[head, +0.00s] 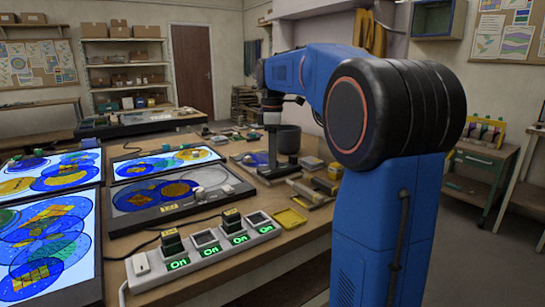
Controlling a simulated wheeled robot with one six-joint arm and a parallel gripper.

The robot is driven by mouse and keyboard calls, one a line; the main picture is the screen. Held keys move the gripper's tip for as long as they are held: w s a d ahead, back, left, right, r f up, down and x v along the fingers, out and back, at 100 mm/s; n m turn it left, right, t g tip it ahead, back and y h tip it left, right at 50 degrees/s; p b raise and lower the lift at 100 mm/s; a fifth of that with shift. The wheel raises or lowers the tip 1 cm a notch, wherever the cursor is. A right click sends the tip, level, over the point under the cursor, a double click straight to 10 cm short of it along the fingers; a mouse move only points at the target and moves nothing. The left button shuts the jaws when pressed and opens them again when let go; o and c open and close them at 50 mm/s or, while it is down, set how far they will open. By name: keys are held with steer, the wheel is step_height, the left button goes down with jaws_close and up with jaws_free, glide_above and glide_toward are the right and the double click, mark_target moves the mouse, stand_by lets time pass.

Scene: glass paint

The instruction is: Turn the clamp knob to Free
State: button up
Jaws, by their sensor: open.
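My blue arm reaches from the right over the workbench (300,238). My gripper (272,112) points down at the arm's far end, above the bench's back part. It is small here, and its fingers are hard to make out. It is open, with nothing visible in it. A grey upright stand (273,150) is right below it; I cannot tell whether they touch. I cannot make out the clamp knob or any Free marking; it may be too small or hidden by my arm. A dark-framed panel (145,217) with blue and yellow painted glass lies in front of the stand.
A white power strip (205,254) with plugs and green "On" labels lies at the bench's front. Lit painted panels (50,240) fill the left. A dark pot (289,139), small blocks (327,185) and a yellow tray (290,218) crowd the right side. Cables cross the bench.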

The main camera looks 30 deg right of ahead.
jaws_close()
steer(key=shift+m, duration=0.4)
steer(key=m, duration=0.4)
steer(key=shift+m, duration=0.3)
steer(key=m, duration=0.5)
steer(key=shift+m, duration=0.3)
steer(key=m, duration=0.6)
steer(key=shift+d, duration=0.1)
steer(key=m, duration=0.6)
steer(key=shift+m, duration=0.4)
